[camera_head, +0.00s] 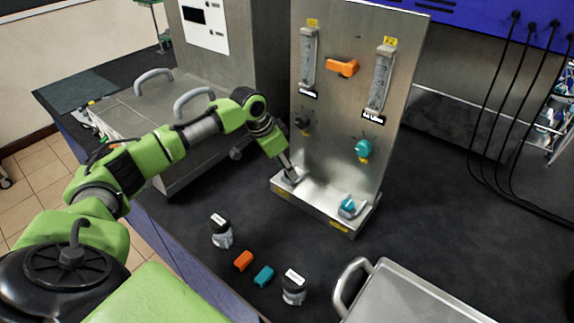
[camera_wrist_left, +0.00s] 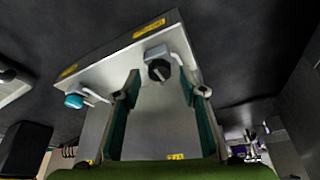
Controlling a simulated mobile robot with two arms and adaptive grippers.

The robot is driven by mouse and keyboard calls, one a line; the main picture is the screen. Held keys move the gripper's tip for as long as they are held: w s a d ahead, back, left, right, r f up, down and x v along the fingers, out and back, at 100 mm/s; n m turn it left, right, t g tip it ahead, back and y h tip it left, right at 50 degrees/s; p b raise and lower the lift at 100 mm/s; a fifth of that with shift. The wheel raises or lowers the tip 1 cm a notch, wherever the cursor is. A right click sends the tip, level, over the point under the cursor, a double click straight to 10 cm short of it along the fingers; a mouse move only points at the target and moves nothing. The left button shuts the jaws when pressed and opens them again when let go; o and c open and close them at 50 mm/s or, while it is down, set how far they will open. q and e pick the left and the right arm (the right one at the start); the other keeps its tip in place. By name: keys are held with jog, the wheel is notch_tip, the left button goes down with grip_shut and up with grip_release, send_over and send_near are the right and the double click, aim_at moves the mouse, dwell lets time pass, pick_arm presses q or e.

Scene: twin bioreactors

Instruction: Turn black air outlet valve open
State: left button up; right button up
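In the left wrist view a round black valve knob (camera_wrist_left: 159,69) with a light pointer mark sits on a grey block on the metal panel's base. My left gripper (camera_wrist_left: 163,105) is open, with its two fingers apart on either side of the knob's line, and the knob appears beyond the tips. In the head view my left gripper (camera_head: 289,172) reaches down to the left end of the panel's base and mostly hides that valve. Another black knob (camera_head: 302,122) is on the upright panel (camera_head: 330,120) above. My right gripper is not in view.
A teal valve (camera_head: 348,206) is at the base's right end, a teal knob (camera_head: 363,148) and an orange handle (camera_head: 342,67) on the panel. Two jars (camera_head: 221,232) (camera_head: 293,288) and small orange (camera_head: 243,260) and teal (camera_head: 263,275) pieces lie in front. A metal box (camera_head: 410,295) is at lower right.

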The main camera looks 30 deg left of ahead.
pick_arm(q)
jog(key=shift+w+f, duration=0.1)
jog(key=shift+f, duration=0.35)
jog(key=shift+c, duration=0.3)
